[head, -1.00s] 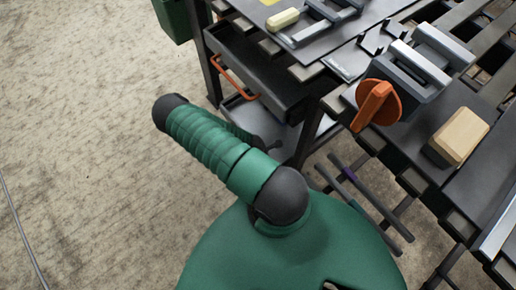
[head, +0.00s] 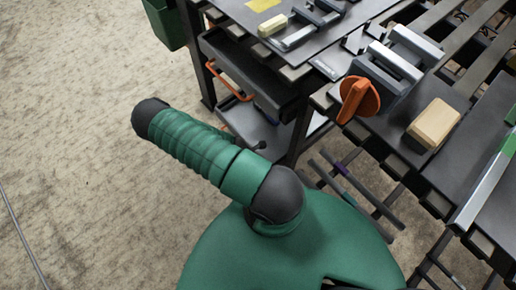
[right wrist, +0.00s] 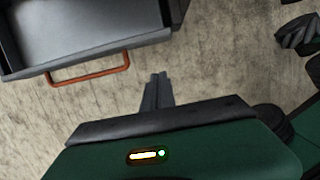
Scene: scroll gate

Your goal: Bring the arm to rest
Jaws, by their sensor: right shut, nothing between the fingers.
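My right gripper (right wrist: 157,88) shows in the right wrist view with its two dark fingers together and nothing between them. It is over bare floor, apart from the orange handle (right wrist: 88,75) of a grey drawer (right wrist: 95,25). In the head view a green, ribbed link of my arm (head: 190,140) slants up and left from my shoulder to a black joint. The gripper cannot be clearly made out there. My left gripper is in neither view.
A slatted dark bench (head: 478,120) fills the right of the head view. It carries an orange knob (head: 358,99), a grey clamp-like fixture (head: 385,72) and a wooden block (head: 434,123). A green bin (head: 165,22) is at the top.

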